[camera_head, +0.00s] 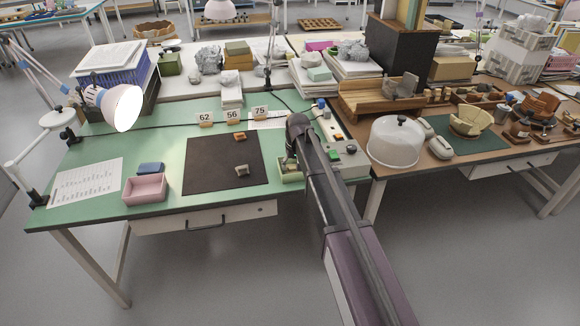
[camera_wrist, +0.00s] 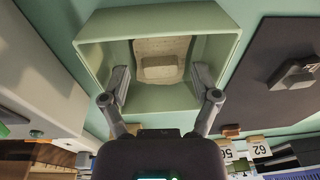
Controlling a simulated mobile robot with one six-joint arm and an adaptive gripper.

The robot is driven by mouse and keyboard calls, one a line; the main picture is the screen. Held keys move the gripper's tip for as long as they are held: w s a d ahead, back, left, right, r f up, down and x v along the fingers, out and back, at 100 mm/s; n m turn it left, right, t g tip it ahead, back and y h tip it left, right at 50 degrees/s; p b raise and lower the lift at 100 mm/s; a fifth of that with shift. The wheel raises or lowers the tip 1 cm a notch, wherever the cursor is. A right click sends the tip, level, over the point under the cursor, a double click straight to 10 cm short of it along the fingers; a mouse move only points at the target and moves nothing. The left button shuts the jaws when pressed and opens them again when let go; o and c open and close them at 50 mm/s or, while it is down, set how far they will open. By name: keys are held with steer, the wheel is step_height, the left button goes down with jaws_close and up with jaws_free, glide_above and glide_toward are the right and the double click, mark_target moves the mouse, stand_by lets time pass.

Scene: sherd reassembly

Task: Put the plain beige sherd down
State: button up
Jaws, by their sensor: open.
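The plain beige sherd (camera_wrist: 160,66) lies inside a light green box (camera_wrist: 158,20) in the wrist view. It shows a raised, block-like middle part. My gripper (camera_wrist: 160,84) is open, with one finger on each side of the sherd; small gaps show between fingers and sherd. The fingertips reach into the box. In the head view my gripper (camera_head: 291,160) is over the green box (camera_head: 289,174) at the right of the dark mat, and my arm hides much of the box and the sherd.
The dark mat (camera_head: 205,178) carries a small beige-grey sherd (camera_head: 242,170) and an orange-brown one (camera_head: 240,136). A pink box (camera_head: 145,189) and a blue block (camera_head: 150,168) stand left. Number cards (camera_head: 233,114) line the mat's back. A switch panel (camera_head: 345,160) is close right of my gripper.

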steer(key=shift+r, duration=0.2)
step_height(320, 180, up, 12)
steer(key=s+d+p, duration=0.1)
steer(key=p, duration=1.1)
steer(key=shift+r+p, duration=0.25)
steer(key=shift+p, duration=0.15)
steer(key=shift+s, duration=0.15)
steer(key=s+d+m+g, duration=0.1)
steer(key=s+d+m, duration=0.2)
steer(key=s+d, duration=1.8)
steer(key=s, duration=0.3)
steer(key=shift+s+h, duration=0.15)
steer(key=shift+h, duration=0.25)
steer(key=shift+a+f, duration=0.1)
